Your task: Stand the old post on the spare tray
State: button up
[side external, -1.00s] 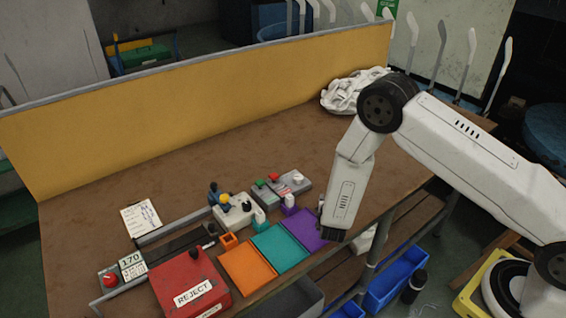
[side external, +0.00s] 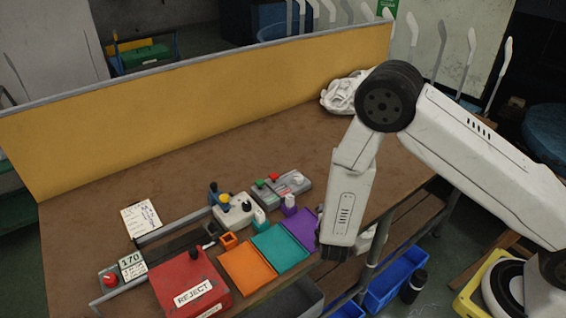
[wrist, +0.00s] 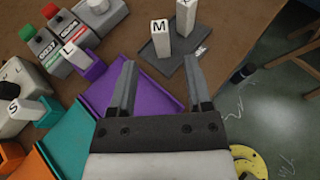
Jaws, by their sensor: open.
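My gripper (wrist: 160,62) is open and empty. In the side view its tip (side external: 337,254) is over the table's front edge, right of the purple mat. Two pale posts, marked M (wrist: 160,42) and X (wrist: 186,18), stand upright on a dark grey tray (wrist: 163,55) just beyond my fingers. Another pale post marked L (wrist: 74,54) stands in a purple holder (wrist: 95,68). I cannot tell which post is the old one, or whether the grey tray is the spare one.
Purple (side external: 308,229), teal (side external: 280,248) and orange (side external: 247,268) mats lie along the front edge. A red REJECT box (side external: 190,280) stands left of them. Button boxes (side external: 283,185) stand behind. Blue bins (side external: 397,277) sit below.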

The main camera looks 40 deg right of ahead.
jog(key=shift+v, duration=2)
jog(key=shift+d, duration=0.1)
jog(key=s+d+r+m+g+y, duration=0.1)
jog(key=s+d+r+m+g, duration=0.4)
jog(key=s+d+m+g, duration=0.5)
jog(key=a+r+m+t+y, duration=0.3)
jog(key=a+r+m+y, duration=0.3)
jog(key=m, duration=1.1)
notch_tip(320, 180, up, 2)
jog(key=s+y, duration=0.1)
jog(key=y, duration=0.1)
jog(key=shift+a+y, duration=0.3)
